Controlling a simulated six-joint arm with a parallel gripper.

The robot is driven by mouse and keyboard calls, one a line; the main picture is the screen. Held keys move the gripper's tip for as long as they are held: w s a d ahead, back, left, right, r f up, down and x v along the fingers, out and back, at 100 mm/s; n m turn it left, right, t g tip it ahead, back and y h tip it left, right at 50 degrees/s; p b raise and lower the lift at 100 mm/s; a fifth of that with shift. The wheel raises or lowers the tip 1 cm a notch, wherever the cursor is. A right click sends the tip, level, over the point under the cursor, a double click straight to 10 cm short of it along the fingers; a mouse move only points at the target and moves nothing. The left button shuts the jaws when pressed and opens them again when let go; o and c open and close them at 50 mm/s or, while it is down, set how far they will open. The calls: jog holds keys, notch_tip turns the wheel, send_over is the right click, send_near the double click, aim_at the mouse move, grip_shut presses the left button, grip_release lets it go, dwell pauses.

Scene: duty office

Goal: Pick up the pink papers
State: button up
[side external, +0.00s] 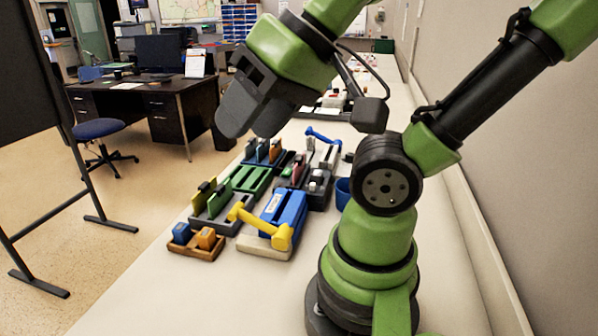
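A small pinkish-red upright piece (298,169) stands in a dark slotted holder at the middle of the long counter. It may be the pink papers, but it is too small to tell for sure. My gripper (236,122) is dark grey and hangs above and to the left of the holders, apart from them.
On the counter (210,298), a green slotted block (251,180), a blue device with a yellow handle (262,226), and a wooden tray with blue and orange blocks (196,248) crowd together. A blue cup (343,191) stands by my arm. The near counter is clear.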

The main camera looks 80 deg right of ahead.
jog(key=shift+w, duration=0.1)
jog(key=m+g+h, duration=0.6)
jog(key=m+g, duration=0.1)
jog(key=m, duration=0.7)
send_over(298, 158)
jog(key=a, duration=0.3)
notch_tip(298, 158, down, 15)
jog(key=x, duration=0.3)
jog(key=shift+s+d+f, duration=0.1)
jog(key=shift+s+d, duration=0.2)
jog(key=shift+x, duration=2.95)
jog(key=shift+w+a, duration=0.1)
jog(key=shift+a, duration=0.05)
grip_shut()
